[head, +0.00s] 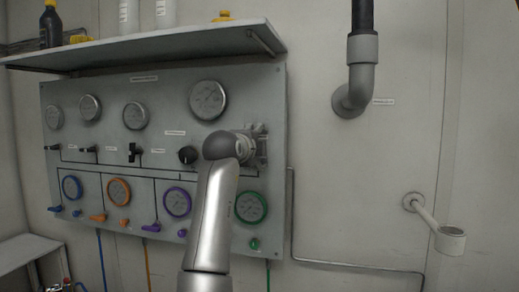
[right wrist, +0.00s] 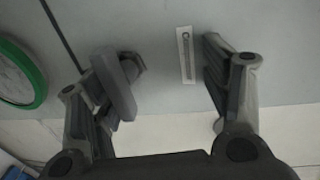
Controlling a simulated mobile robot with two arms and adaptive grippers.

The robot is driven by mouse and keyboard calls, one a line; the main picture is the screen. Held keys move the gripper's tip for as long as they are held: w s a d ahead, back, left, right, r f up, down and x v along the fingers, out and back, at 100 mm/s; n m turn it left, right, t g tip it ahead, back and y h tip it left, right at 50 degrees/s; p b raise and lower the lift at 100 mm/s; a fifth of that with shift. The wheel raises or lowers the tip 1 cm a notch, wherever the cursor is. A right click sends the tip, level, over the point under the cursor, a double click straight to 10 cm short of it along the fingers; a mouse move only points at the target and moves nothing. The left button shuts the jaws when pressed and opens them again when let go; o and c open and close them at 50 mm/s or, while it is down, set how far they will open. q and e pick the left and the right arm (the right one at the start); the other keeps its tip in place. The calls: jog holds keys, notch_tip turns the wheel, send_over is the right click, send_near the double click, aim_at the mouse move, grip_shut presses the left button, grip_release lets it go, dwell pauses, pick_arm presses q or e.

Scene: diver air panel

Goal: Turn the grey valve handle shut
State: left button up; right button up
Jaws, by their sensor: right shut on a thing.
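The grey valve handle (right wrist: 115,85) shows in the right wrist view as a grey bar close against the left finger of my right gripper (right wrist: 160,105). My right gripper is shut on the handle, though a gap shows between the handle and the other finger. In the head view my right gripper (head: 257,147) is at the right edge of the panel, below the largest gauge. My arm and wrist hide most of it and the handle there. My left gripper is not in view.
The grey panel (head: 105,165) carries several gauges, a black knob (head: 187,155) and coloured valves. A green-rimmed gauge (right wrist: 20,75) is left of the fingers. A shelf (head: 150,47) juts out above.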

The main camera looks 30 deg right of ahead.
jog(key=shift+s+a+r, duration=0.25)
jog(key=shift+a+r, duration=0.15)
jog(key=shift+r, duration=0.15)
jog(key=shift+s+a+r, duration=0.25)
jog(key=shift+a+r, duration=0.15)
jog(key=shift+r, duration=0.1)
jog(key=shift+c, duration=0.9)
jog(key=shift+s+a+r+h+b, duration=0.1)
jog(key=shift+s+a+h+b, duration=0.3)
jog(key=shift+s+a, duration=0.6)
jog(key=shift+c, duration=0.3)
jog(key=v, duration=0.2)
jog(key=r+v, duration=0.1)
jog(key=v, duration=0.1)
jog(key=shift+s+a+b, duration=0.15)
jog(key=shift+s+b, duration=0.05)
jog(key=shift+b, duration=0.2)
jog(key=shift+c, duration=1)
jog(key=shift+s+a+f+b, duration=0.3)
jog(key=shift+s+a+b, duration=0.15)
jog(key=shift+a, duration=0.1)
jog(key=shift+s+a+f+b, duration=0.25)
jog(key=shift+s+a+b, duration=0.2)
jog(key=shift+a, duration=0.1)
jog(key=shift+s, duration=0.1)
